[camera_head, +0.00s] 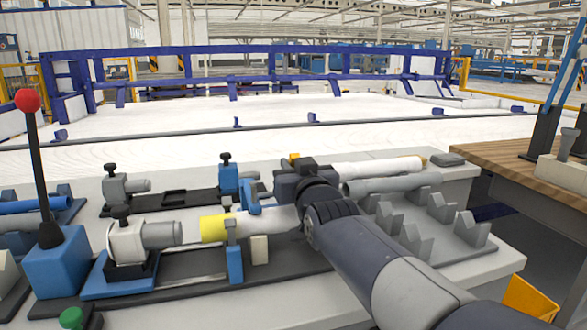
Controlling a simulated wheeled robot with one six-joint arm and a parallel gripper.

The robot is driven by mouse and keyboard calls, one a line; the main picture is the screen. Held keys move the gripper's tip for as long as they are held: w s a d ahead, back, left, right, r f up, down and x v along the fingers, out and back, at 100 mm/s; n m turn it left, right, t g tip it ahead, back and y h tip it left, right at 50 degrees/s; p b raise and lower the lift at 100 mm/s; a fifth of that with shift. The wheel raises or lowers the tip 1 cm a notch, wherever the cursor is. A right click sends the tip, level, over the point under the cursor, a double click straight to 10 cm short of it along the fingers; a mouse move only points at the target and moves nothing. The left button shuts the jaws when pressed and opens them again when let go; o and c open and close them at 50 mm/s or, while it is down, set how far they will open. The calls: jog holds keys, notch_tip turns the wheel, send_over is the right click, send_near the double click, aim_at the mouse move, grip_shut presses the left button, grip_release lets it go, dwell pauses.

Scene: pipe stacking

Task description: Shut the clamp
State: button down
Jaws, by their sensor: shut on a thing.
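The clamp (235,262) has a blue base block at the front of the bench, beside a pipe with a yellow band (216,228). A tilted blue part (250,197), which looks like the clamp's upper arm, stands above and behind the pipe. My gripper (276,188) is next to this blue part, coming from the right. It is shut on the blue part of the clamp; its fingertips are mostly hidden by my dark wrist. The white pipe runs from a grey end fitting (162,235) on the left toward my wrist, which covers its right end.
Grey V-shaped supports (440,208) stand at right. A red-knobbed lever (40,170) rises at left. A wooden table (540,170) is at far right.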

jog(key=shift+f, duration=0.25)
jog(key=c, duration=1.8)
grip_release()
jog(key=o, duration=0.5)
jog(key=shift+r, duration=0.2)
jog(key=shift+s, duration=0.1)
jog(key=p+v, duration=0.1)
jog(key=v, duration=0.9)
jog(key=shift+s+d+f, duration=0.1)
jog(key=shift+s+d, duration=0.05)
jog(key=shift+s, duration=0.2)
jog(key=shift+w, duration=0.1)
jog(key=b+x, duration=0.1)
jog(key=x, duration=0.9)
jog(key=shift+w, duration=0.35)
